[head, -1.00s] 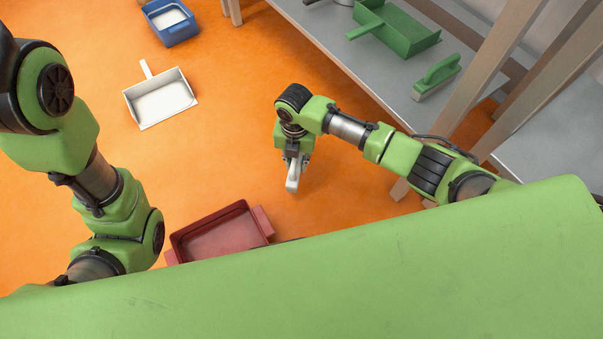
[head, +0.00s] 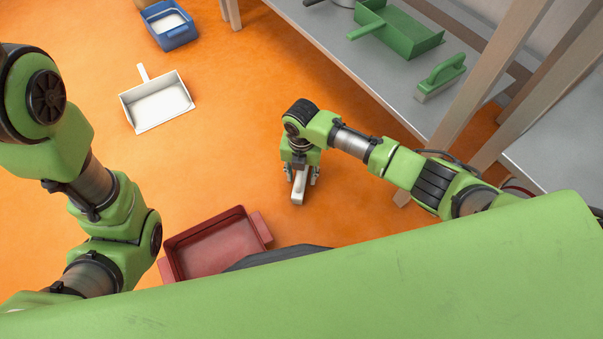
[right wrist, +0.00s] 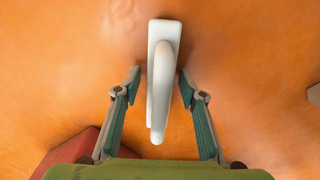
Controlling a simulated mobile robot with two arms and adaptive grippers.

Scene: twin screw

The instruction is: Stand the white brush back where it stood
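The white brush (head: 299,186) is on the orange floor under my right gripper (head: 299,178), in the middle of the head view. In the right wrist view the brush (right wrist: 160,85) shows from above, its long handle over a flat block. My right gripper's fingers (right wrist: 160,85) are spread on either side of it, with a gap on both sides. The brush's underside is hidden. My left arm comes in at the left of the head view, but its gripper is not visible.
A white dustpan (head: 157,101) lies on the floor at upper left, near a blue bin (head: 172,35). A red tray (head: 215,244) sits lower left of my right gripper. A grey shelf (head: 400,85) on the right bears a green dustpan (head: 400,30) and green brush (head: 441,77).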

